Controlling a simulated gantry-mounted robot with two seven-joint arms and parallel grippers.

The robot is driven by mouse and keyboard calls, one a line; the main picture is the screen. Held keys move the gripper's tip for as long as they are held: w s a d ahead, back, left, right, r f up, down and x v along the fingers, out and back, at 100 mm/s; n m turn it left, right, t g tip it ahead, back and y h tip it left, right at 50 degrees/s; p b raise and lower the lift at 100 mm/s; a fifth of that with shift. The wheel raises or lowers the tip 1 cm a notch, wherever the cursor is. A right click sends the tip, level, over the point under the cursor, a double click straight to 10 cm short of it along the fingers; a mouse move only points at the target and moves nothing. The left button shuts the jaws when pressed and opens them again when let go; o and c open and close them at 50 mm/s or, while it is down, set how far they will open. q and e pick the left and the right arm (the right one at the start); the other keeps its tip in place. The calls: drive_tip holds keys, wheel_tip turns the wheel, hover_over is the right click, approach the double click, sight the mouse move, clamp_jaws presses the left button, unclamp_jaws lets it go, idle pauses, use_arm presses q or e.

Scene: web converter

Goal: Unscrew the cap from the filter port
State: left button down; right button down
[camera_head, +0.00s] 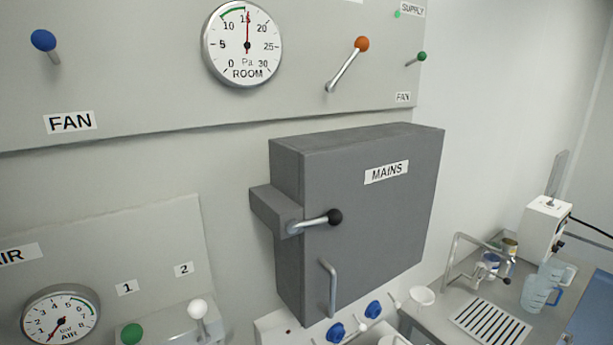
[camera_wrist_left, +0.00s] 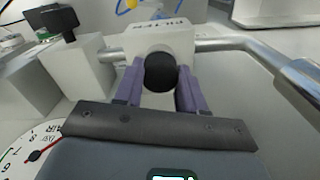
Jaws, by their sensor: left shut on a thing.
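In the left wrist view, a round black cap (camera_wrist_left: 160,72) sits at the front of a pale block, the filter port (camera_wrist_left: 150,42), whose lettering is upside down and hard to read. My left gripper (camera_wrist_left: 159,88) has its two purple fingers on either side of the cap and is shut on it. Whether the cap has turned or come off its thread cannot be told. The head view shows neither of my grippers, and I cannot make out the cap there.
In the left wrist view a metal pipe (camera_wrist_left: 222,43) runs beside the port, and a black-topped block (camera_wrist_left: 60,25) stands at left. The head view shows the grey MAINS box (camera_head: 375,225), an AIR gauge (camera_head: 60,315) and a sink counter (camera_head: 470,290).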

use_arm(q)
drive_tip(key=shift+f+n+b, duration=0.15)
drive_tip(key=shift+n+b, duration=0.8)
drive_tip(key=shift+n, duration=0.05)
drive_tip(key=shift+n+b, duration=0.6)
drive_tip(key=shift+n, duration=0.4)
drive_tip(key=shift+n+b, duration=0.7)
drive_tip(key=shift+b, duration=0.15)
drive_tip(key=shift+n+b, duration=0.6)
drive_tip(key=shift+n, duration=0.7)
drive_tip(key=shift+r, duration=0.2)
